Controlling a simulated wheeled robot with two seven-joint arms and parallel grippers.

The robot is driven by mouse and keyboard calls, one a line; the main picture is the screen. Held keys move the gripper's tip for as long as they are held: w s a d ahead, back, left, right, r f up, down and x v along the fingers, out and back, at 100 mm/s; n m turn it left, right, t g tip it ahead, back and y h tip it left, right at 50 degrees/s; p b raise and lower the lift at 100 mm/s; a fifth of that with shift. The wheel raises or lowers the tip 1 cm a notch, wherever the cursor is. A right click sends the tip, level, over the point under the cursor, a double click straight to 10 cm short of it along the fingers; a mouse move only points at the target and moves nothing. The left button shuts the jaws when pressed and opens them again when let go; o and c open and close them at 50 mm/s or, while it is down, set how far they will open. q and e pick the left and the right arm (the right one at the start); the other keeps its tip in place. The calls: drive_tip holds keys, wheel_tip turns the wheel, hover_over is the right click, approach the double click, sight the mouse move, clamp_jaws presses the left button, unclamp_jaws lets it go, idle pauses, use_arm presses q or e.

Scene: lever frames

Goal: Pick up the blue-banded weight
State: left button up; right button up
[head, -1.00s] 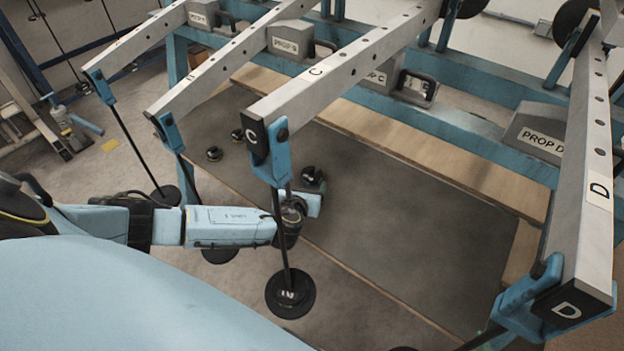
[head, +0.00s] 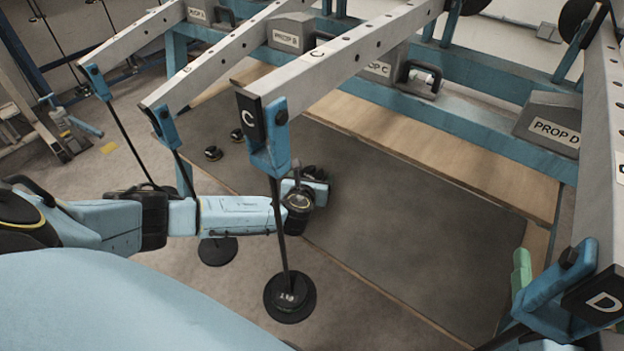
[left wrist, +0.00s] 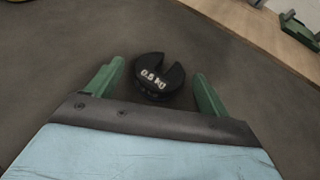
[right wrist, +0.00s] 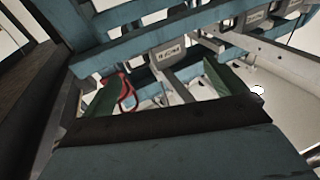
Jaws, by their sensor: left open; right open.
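In the left wrist view a black slotted weight (left wrist: 158,75) marked 0.5 kg lies on the dark mat (left wrist: 60,60). It sits between the spread green fingers of my left gripper (left wrist: 159,70), which is open and empty. No blue band shows on it. In the head view my left gripper (head: 312,188) is over the mat just past lever C's end, its fingers hidden. Two small dark weights, one (head: 213,153) nearer and one (head: 237,135) farther, lie on the mat; their bands cannot be made out. My right gripper (right wrist: 165,88) is open and empty.
Lever C (head: 340,60) reaches over the mat close to my left wrist, with a hanging rod and black disc weight (head: 290,297). Lever D (head: 604,150) stands at the right, with a green finger (head: 521,272) beside its end. The mat's right part is clear.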

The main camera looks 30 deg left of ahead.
use_arm(q)
drive_tip(key=shift+w+a+f, duration=0.1)
drive_tip(key=shift+w, duration=0.15)
use_arm(e)
drive_tip(key=shift+s+a+r+t+y, duration=0.15)
drive_tip(key=shift+r+t+y, duration=0.15)
drive_tip(key=shift+r+t, duration=0.35)
drive_tip(key=shift+r, duration=0.15)
use_arm(q)
drive_tip(key=c, duration=1.2)
use_arm(e)
drive_tip(key=shift+g, duration=0.25)
